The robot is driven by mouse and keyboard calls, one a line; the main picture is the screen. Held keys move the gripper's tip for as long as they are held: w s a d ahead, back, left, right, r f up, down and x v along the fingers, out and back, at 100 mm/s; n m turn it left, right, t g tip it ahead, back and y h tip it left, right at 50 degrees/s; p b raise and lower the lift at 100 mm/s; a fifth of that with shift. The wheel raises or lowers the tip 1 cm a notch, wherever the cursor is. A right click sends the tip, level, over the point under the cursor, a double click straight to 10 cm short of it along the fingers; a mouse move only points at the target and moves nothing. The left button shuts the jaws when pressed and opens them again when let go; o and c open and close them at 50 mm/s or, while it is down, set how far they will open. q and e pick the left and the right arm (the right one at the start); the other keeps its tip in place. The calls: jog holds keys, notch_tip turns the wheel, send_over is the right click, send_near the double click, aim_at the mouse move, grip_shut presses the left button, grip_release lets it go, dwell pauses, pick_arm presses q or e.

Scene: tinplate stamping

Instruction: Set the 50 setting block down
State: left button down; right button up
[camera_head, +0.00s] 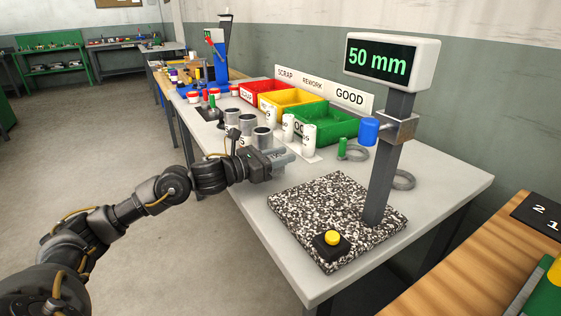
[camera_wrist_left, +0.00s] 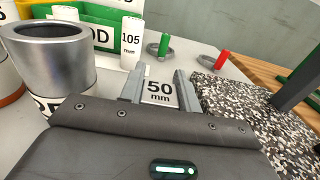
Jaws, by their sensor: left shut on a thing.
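My left gripper (camera_head: 284,158) reaches over the grey table, left of the speckled stone plate. In the left wrist view its fingers (camera_wrist_left: 160,88) are shut on the 50 setting block (camera_wrist_left: 161,93), a short white piece marked "50 mm". I cannot tell whether the block touches the surface below. The block is hidden by the gripper in the head view. A taller white block marked 105 mm (camera_wrist_left: 131,42) stands just beyond the fingers. White setting blocks (camera_head: 309,138) also show in the head view. My right gripper is not in view.
The gauge display (camera_head: 390,60) reads 50 mm on a post above the speckled plate (camera_head: 300,212), which carries a yellow button (camera_head: 332,237). Grey metal cans (camera_head: 262,138) stand close left of the gripper. Ring gauges (camera_head: 403,180) lie behind. The green GOOD bin (camera_head: 335,127) is at the back.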

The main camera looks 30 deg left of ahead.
pick_arm(q)
jog(key=shift+f, duration=0.65)
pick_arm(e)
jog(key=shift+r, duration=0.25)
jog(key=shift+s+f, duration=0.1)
pick_arm(q)
jog(key=c, duration=1)
grip_release()
jog(key=shift+f, duration=0.1)
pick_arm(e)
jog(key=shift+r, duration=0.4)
pick_arm(q)
jog(key=shift+s+a, duration=0.25)
jog(key=shift+s, duration=0.15)
jog(key=shift+b+v, duration=0.3)
jog(key=shift+v, duration=0.55)
jog(key=b+v, duration=0.1)
jog(key=v, duration=0.7)
jog(key=shift+s+a, duration=0.15)
jog(key=shift+a, duration=0.2)
jog(key=shift+s+b, duration=0.3)
jog(key=shift+s, duration=0.15)
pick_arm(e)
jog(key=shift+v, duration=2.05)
